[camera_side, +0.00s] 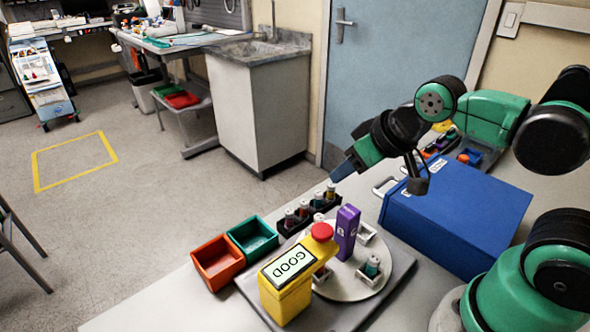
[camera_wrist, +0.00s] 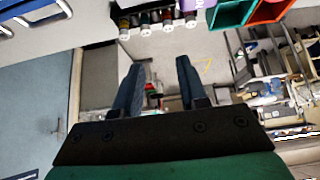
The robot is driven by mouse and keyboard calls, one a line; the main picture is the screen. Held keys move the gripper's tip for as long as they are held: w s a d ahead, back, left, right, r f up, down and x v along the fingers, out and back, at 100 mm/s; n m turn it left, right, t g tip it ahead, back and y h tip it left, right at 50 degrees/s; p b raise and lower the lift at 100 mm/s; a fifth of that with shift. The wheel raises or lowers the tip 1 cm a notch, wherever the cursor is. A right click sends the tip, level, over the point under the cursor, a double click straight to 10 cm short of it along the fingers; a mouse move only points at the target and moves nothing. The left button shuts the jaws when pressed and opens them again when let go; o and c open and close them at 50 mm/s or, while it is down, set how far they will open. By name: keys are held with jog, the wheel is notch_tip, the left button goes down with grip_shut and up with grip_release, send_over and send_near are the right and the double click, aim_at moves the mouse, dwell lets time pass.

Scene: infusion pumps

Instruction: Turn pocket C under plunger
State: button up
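A round grey turntable (camera_side: 350,287) sits on a dark grey base plate. One white pocket (camera_side: 366,234) at its back right looks empty. Another pocket at the right holds a teal-and-grey vial (camera_side: 373,266). A third pocket (camera_side: 321,277) is partly hidden beside the yellow tester (camera_side: 287,294), which has a red top (camera_side: 322,231) and a screen reading GOOD. A purple block (camera_side: 346,233) with white lettering stands at the turntable; I cannot read which pocket is C. My gripper (camera_side: 341,171) hangs above and behind the vial rack, open and empty in the wrist view (camera_wrist: 160,62).
A black rack (camera_side: 312,211) of several vials stands behind the turntable. Orange (camera_side: 217,263) and teal (camera_side: 252,237) bins sit at its left. A large blue case (camera_side: 457,217) stands at the right, near my arm. The table's left edge is close to the bins.

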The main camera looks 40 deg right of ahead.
aim_at(347, 225)
jog(key=shift+o, duration=0.2)
jog(key=shift+g, duration=0.3)
jog(key=r, duration=0.4)
jog(key=shift+a+r, duration=0.2)
jog(key=shift+r, duration=0.2)
jog(key=s+a+g, duration=0.1)
jog(key=g, duration=0.1)
jog(key=a+g, duration=0.1)
jog(key=g, duration=0.1)
jog(key=s+a+g, duration=0.1)
jog(key=shift+s+f+g, duration=0.1)
jog(key=shift+s+g, duration=0.2)
jog(key=shift+g, duration=0.5)
jog(key=f, duration=0.5)
jog(key=shift+s+f, duration=0.2)
jog(key=shift+s, duration=0.1)
jog(key=shift+f, duration=3.15)
grip_shut()
